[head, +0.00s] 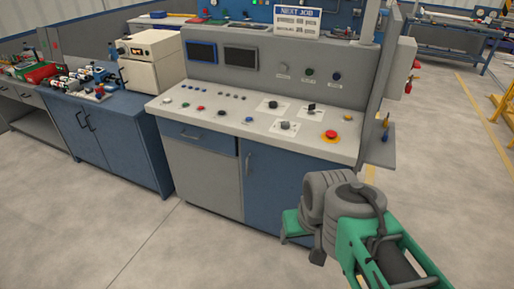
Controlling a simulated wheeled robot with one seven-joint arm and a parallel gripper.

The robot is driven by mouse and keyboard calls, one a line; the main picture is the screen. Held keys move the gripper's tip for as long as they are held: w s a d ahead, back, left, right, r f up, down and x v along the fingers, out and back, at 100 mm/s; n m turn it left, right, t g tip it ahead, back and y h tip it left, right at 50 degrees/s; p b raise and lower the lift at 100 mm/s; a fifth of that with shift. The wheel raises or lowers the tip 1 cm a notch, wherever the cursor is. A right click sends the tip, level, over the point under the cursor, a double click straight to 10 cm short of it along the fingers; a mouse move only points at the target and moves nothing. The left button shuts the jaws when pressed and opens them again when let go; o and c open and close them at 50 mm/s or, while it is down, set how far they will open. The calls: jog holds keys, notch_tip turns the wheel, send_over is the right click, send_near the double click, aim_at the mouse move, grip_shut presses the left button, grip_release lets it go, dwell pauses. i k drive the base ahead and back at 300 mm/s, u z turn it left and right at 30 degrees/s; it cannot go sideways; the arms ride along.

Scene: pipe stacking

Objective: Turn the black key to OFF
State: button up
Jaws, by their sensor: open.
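On the sloped grey panel (200,95) of the control console, a small black key-like switch (312,107) sits on a white plate at the right. Its labels are too small to read, so I cannot tell which position it points to. A dark round knob (273,104) on its own plate is to its left. My green and grey arm is at the lower right, in front of the console and well apart from the key.
A red emergency button (330,135) on a yellow base is right of the knobs. Several small buttons line the panel's left. An upright grey side post (385,75) bounds the console's right end. A blue cabinet (115,135) stands left. Open floor (180,245) lies in front.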

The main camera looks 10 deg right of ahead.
aim_at(312, 107)
jog(key=z, duration=0.65)
jog(key=i, duration=1.8)
jog(key=u, duration=0.4)
